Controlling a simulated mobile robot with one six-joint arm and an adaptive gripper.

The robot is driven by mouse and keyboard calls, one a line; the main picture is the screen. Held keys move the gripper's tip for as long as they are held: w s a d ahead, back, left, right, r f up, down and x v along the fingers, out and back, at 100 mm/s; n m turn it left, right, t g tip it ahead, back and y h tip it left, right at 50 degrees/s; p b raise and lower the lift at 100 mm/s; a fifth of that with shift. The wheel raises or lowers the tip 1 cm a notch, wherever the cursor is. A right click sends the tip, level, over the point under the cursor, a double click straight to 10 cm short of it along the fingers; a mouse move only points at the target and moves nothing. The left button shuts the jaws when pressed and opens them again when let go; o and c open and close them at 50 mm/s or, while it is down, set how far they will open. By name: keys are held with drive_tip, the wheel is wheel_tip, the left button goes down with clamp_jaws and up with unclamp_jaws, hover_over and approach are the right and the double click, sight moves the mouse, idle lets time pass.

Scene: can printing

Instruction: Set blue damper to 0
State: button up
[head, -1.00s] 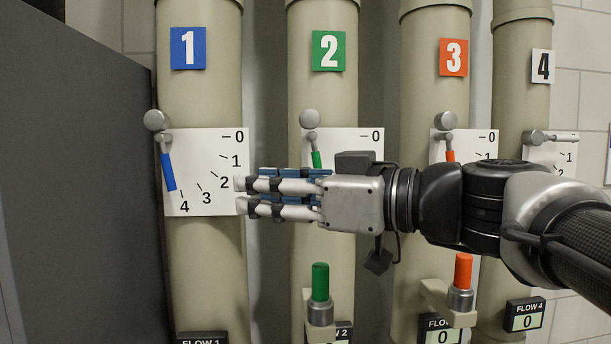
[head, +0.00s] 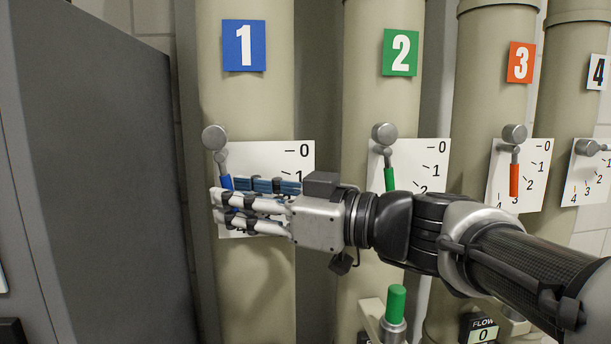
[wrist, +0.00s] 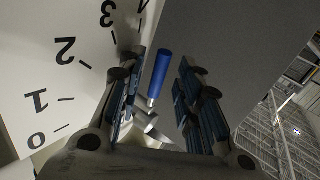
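The blue damper lever (head: 226,182) hangs from a grey pivot (head: 214,138) on the pipe marked with a blue 1 (head: 244,46). It points steeply down, toward the 4 end of its white scale plate (head: 268,154). The 0 and 1 marks show; my gripper hides most of the lower scale and the lever's lower part. My gripper (head: 214,207) is in front of the plate, pointing left. In the wrist view the blue lever (wrist: 159,76) stands between the two open fingers, with gaps on both sides; I see no clear contact.
A dark grey cabinet (head: 95,180) stands left of the pipe. The green lever (head: 390,178) and red lever (head: 514,180) are on pipes to the right. A green-topped knob (head: 396,303) stands below my arm.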

drive_tip(key=shift+w+a, duration=0.15)
drive_tip(key=shift+a, duration=0.15)
drive_tip(key=shift+d, duration=0.1)
drive_tip(key=shift+c, duration=0.4)
clamp_jaws()
